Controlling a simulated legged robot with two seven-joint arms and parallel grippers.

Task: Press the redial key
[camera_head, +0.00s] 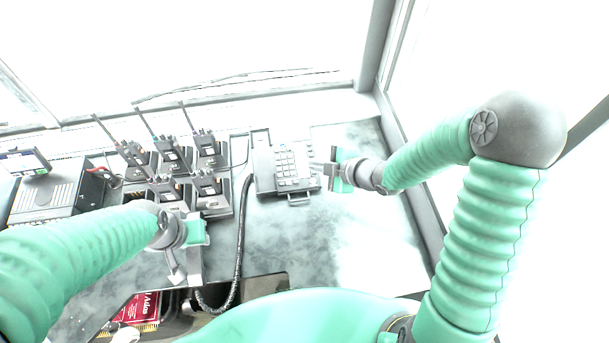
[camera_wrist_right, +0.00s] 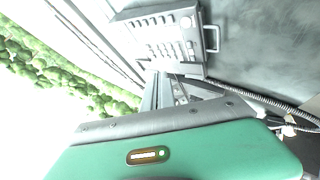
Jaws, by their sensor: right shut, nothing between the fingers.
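The desk phone (camera_head: 266,172) is a grey unit with a keypad of pale keys, lying on the desk right of the radios. It also shows at the top of the right wrist view (camera_wrist_right: 135,38), with rows of small keys. The keys' labels are too small to read, so I cannot tell which is redial. My right gripper (camera_head: 318,166) is shut and empty at the phone's right side. In the right wrist view my right gripper's fingers (camera_wrist_right: 160,92) reach the phone's near edge; contact is unclear. My left gripper (camera_head: 174,270) hangs over the desk's front left, its fingers unclear.
Several handheld radios in chargers (camera_head: 172,160) stand left of the phone. A black cable (camera_head: 240,235) runs down from the phone's left side. A dark console (camera_head: 50,195) stands at far left.

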